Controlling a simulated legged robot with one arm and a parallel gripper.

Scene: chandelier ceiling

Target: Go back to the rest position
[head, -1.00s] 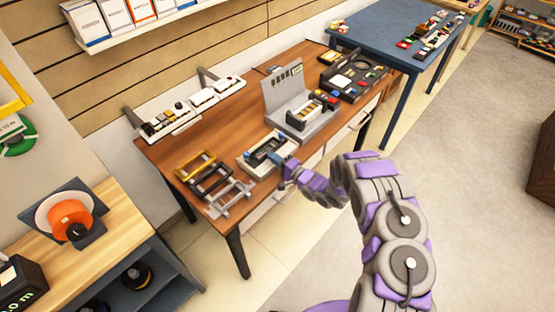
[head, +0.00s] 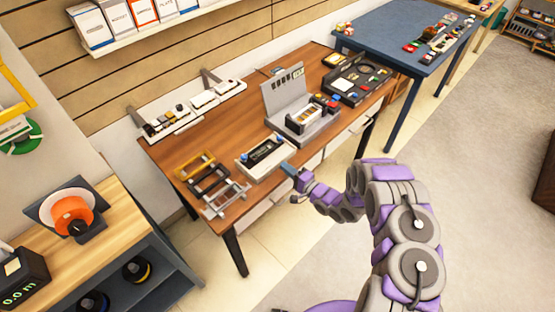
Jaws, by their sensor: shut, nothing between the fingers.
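My gripper (head: 289,169) is at the front edge of the wooden table (head: 235,120), shut and empty. It is just to the lower right of a white tray-like device (head: 262,155) with a dark insert and blue parts. A small gap seems to separate the two. My purple and grey arm reaches to it from the lower right and hides some of the floor.
On the wooden table are metal frames (head: 210,183), a grey stand (head: 300,115), a black panel (head: 358,80) and white trays (head: 172,123). A blue table (head: 400,35) stands behind at right. A lower-left bench holds an orange reel (head: 72,215). Floor (head: 480,130) at right is clear.

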